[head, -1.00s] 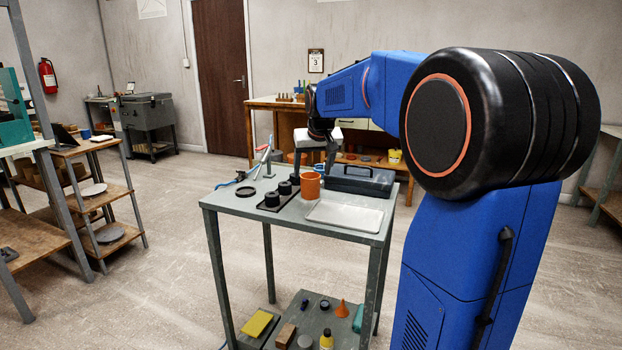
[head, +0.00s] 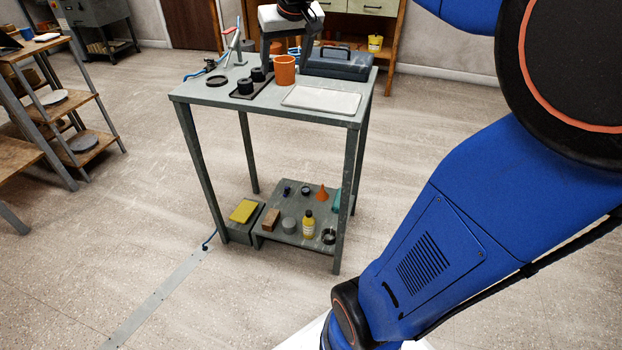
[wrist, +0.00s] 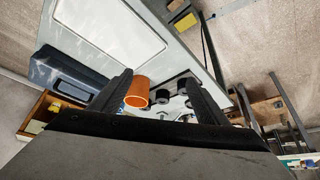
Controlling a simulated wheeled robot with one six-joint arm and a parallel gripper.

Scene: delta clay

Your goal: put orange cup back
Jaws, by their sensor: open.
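The orange cup (head: 284,70) stands upright on the grey table top (head: 205,93), between a black holder and a white tray. My gripper (head: 285,50) is above and behind the cup in the head view, its fingers pointing down and apart. In the wrist view the orange cup (wrist: 138,92) shows between the two dark fingers, nearer the left one. The gripper is open and holds nothing. I cannot tell whether a finger touches the cup.
A black holder (head: 240,95) with dark cylinders, a black ring (head: 217,81), a white tray (head: 322,100) and a dark blue toolbox (head: 338,64) crowd the table top. The lower shelf (head: 290,236) holds a yellow bottle (head: 308,224), an orange cone (head: 322,192) and other small items.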

